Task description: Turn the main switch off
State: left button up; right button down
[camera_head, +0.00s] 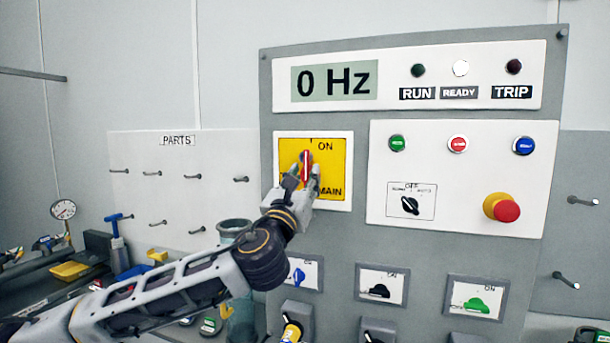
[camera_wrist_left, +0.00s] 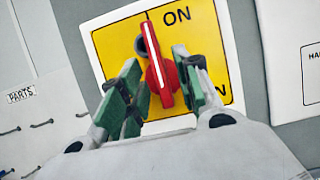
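The main switch is a red handle with a white stripe (camera_head: 306,161) on a yellow plate (camera_head: 343,172) marked ON and MAIN. The handle stands about upright in the head view, its tip toward the top near the ON label. In the left wrist view the handle (camera_wrist_left: 158,65) rises between my fingers, in front of the yellow plate (camera_wrist_left: 215,50). My left gripper (camera_head: 304,177) is open, one finger on each side of the handle's lower part. In the left wrist view the gripper (camera_wrist_left: 165,85) seems to leave small gaps beside the handle; contact is unclear. My right gripper is not in view.
Right of the switch is a white panel with several buttons, a black selector (camera_head: 410,205) and a red emergency button (camera_head: 502,208). The display (camera_head: 335,81) reads 0 Hz and the READY lamp (camera_head: 460,69) is white. Smaller breaker switches (camera_head: 382,290) sit below. A pegboard (camera_head: 165,190) is at left.

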pick_arm(q)
jog(key=shift+w+r, duration=0.1)
jog(key=shift+w, duration=0.2)
jog(key=shift+c, duration=0.5)
grip_shut()
